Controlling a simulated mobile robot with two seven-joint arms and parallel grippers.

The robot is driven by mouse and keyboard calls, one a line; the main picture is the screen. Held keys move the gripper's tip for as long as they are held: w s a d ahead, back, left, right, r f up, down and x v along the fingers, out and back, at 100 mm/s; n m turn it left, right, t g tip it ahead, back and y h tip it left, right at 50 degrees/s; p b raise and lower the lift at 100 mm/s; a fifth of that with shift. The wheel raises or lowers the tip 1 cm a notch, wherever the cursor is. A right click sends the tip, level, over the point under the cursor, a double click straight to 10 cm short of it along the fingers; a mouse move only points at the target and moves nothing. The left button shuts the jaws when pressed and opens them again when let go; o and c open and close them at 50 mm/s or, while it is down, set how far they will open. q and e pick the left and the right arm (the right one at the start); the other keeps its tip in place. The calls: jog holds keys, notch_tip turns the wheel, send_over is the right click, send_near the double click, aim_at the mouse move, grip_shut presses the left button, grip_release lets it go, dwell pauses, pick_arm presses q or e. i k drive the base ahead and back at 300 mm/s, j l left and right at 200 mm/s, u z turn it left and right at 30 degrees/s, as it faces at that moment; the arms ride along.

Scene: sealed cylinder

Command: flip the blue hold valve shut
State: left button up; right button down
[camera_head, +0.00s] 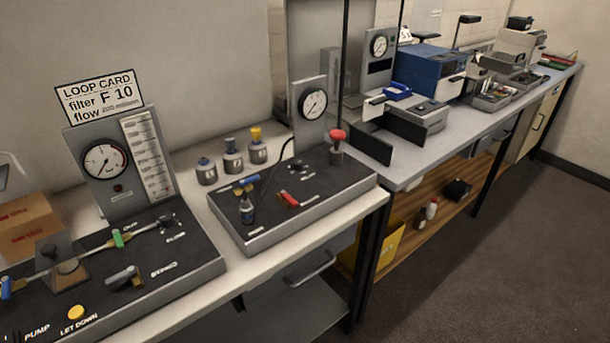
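Two blue-handled valves show, and I cannot read which one is labelled hold. One blue handle (6,288) is at the left edge of the near panel (205,262), partly cut off by the frame. The near panel also has a green-handled valve (118,239) on a pipe, a grey lever (123,277) and a yellow LET DOWN button (76,312). Neither of my grippers is in view.
A cardboard box (28,226) is at left. A red knob (337,135) rises from the second panel. Open floor (500,240) lies right.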

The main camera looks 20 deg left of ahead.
aim_at(241, 183)
jog(key=i+j+u, duration=0.2)
jog(key=u, duration=0.2)
jog(key=i+j+u, duration=0.1)
jog(key=u, duration=0.3)
jog(key=i, duration=0.1)
